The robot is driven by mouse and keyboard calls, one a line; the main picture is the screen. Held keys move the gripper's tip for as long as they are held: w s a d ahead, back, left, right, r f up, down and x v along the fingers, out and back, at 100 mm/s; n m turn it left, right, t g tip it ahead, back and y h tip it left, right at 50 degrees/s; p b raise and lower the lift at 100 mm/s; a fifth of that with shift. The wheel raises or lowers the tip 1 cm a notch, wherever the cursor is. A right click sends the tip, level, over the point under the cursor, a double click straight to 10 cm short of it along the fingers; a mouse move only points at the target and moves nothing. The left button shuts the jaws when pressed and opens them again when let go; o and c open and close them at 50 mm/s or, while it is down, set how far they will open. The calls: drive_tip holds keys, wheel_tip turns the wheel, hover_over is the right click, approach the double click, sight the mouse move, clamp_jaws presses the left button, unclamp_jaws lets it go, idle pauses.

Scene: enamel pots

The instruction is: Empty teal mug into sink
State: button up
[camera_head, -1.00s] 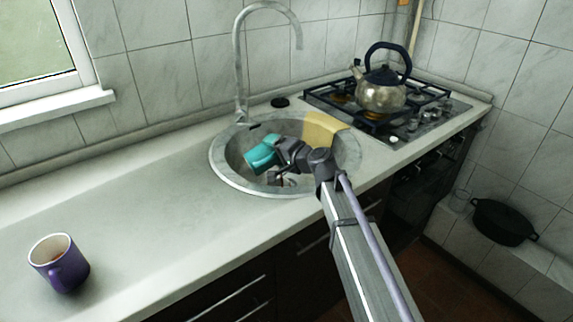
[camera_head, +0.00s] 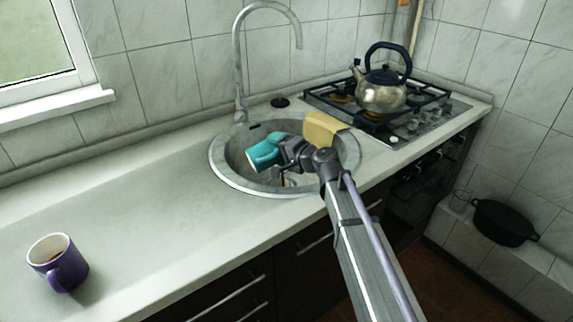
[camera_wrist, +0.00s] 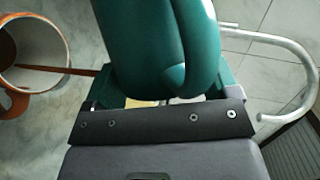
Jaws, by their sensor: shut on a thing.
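The teal mug (camera_head: 262,153) is held over the round grey sink (camera_head: 217,166), towards its left half. The mug is tipped on its side; its mouth and inside are not clear. My gripper (camera_head: 287,151) is shut on it from the right. In the wrist view the teal mug (camera_wrist: 143,45) fills the top middle, its handle curving on the right. My gripper (camera_wrist: 155,105) shows below it, largely hidden by the mug and the dark palm.
The tap (camera_head: 240,70) rises behind the sink. A purple mug (camera_head: 62,268) stands on the counter at the left. A kettle (camera_head: 381,92) stands on the hob. A yellow piece (camera_head: 323,128) shows behind my wrist. An orange-brown rimmed thing (camera_wrist: 55,45) lies left in the wrist view.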

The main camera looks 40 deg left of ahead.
drive_tip(key=shift+w+d+m, duration=0.15)
drive_tip(key=shift+w+m, duration=0.25)
drive_tip(key=shift+w, duration=0.05)
idle(0.3)
drive_tip(key=shift+w+d+m+g+y+b, duration=0.25)
drive_tip(key=shift+w+m+g+y+b, duration=0.25)
drive_tip(key=shift+m+b, duration=0.45)
idle(1.1)
